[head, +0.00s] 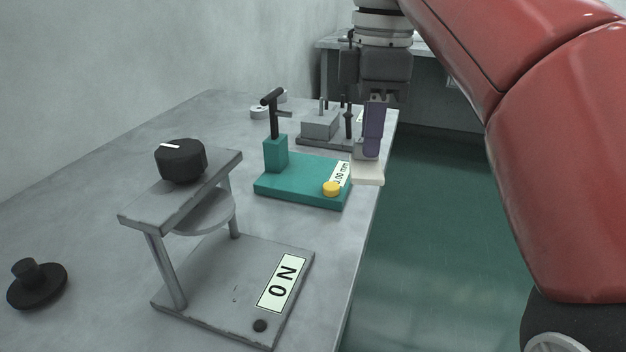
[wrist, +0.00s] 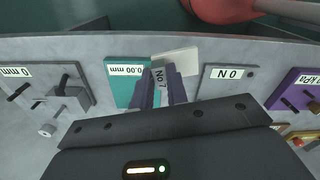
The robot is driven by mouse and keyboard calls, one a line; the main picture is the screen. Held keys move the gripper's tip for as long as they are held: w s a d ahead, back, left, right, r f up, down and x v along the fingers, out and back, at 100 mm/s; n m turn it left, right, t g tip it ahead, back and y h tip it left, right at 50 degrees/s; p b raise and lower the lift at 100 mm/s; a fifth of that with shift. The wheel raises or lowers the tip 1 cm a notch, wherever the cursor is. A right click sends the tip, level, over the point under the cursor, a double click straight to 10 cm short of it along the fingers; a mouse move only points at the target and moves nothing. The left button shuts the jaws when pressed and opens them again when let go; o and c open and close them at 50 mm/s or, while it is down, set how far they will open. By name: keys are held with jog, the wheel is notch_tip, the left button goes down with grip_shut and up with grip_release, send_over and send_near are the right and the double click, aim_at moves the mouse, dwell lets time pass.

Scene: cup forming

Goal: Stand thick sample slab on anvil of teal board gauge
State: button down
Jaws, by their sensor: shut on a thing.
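The teal board gauge (head: 290,180) stands on the bench with a teal post, a black T-shaped handle, a yellow disc and a millimetre label. Its teal base also shows in the wrist view (wrist: 120,90). I cannot clearly pick out its anvil. My gripper (head: 370,153), with purple fingers, is shut on a pale slab (head: 367,174) at the gauge's right edge. In the wrist view the slab (wrist: 177,56) shows beyond the fingertips (wrist: 160,72), with a grey part marked "No 7" between the fingers. I cannot tell whether the slab touches the gauge or bench.
A black knobbed disc (head: 37,283) lies at left. A grey gauge (head: 320,125) stands behind the teal one. A purple device (wrist: 296,93) shows at right in the wrist view.

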jog(key=s+a+f+m+b, duration=0.1)
jog(key=s+a+f+m, duration=0.2)
jog(key=s, duration=0.3)
jog(key=p, duration=0.4)
send_over(312, 166)
jog(key=shift+s+d+r, duration=0.1)
jog(key=shift+s, duration=0.05)
jog(key=shift+f+b, duration=0.75)
jog(key=shift+f, duration=1.05)
jog(key=shift+f, duration=0.2)
jog(key=c, duration=1.4)
grip_release()
